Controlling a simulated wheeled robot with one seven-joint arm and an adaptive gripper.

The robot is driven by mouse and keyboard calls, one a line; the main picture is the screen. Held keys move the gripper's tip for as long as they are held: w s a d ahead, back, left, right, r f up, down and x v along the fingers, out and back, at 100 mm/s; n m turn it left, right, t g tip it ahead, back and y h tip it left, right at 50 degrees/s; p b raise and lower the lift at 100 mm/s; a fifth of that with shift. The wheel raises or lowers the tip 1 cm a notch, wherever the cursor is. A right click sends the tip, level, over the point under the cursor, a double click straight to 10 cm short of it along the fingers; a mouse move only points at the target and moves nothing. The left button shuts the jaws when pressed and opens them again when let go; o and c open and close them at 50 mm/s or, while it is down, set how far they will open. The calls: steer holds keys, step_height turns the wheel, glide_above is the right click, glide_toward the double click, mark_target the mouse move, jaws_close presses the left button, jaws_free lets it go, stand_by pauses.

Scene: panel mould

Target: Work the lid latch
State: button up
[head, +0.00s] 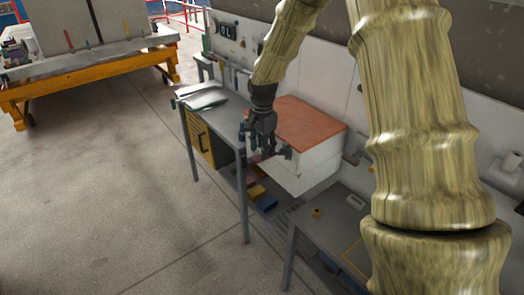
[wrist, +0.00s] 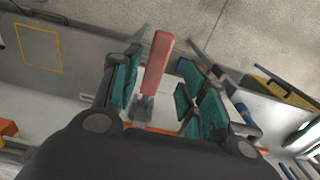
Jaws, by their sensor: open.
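A white box (head: 312,172) with an orange-red lid (head: 308,122) stands on the bench. In the wrist view a red latch handle (wrist: 158,62) with a grey metal base (wrist: 143,108) shows between my fingers. My gripper (head: 268,150) is at the front left side of the box, below lid height. In the wrist view my gripper (wrist: 162,84) is open, with teal pads on either side of the handle. Gaps show between handle and pads; the left pad is nearer. In the head view my gripper largely hides the latch.
A grey bench (head: 212,108) with a yellow drawer front (head: 200,138) stands left of the box. Small yellow and blue items lie low beside it. A wall with hanging tools is behind. The concrete floor (head: 110,180) at left is clear.

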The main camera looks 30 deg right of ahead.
steer(key=shift+s+f, duration=0.1)
steer(key=shift+f, duration=0.3)
steer(key=shift+s+f+p, duration=0.35)
steer(key=shift+f, duration=0.1)
steer(key=shift+w+f, duration=0.25)
steer(key=shift+f, duration=0.3)
steer(key=shift+s+r, duration=0.1)
steer(key=shift+s, duration=0.1)
steer(key=shift+c, duration=1.2)
jaws_close()
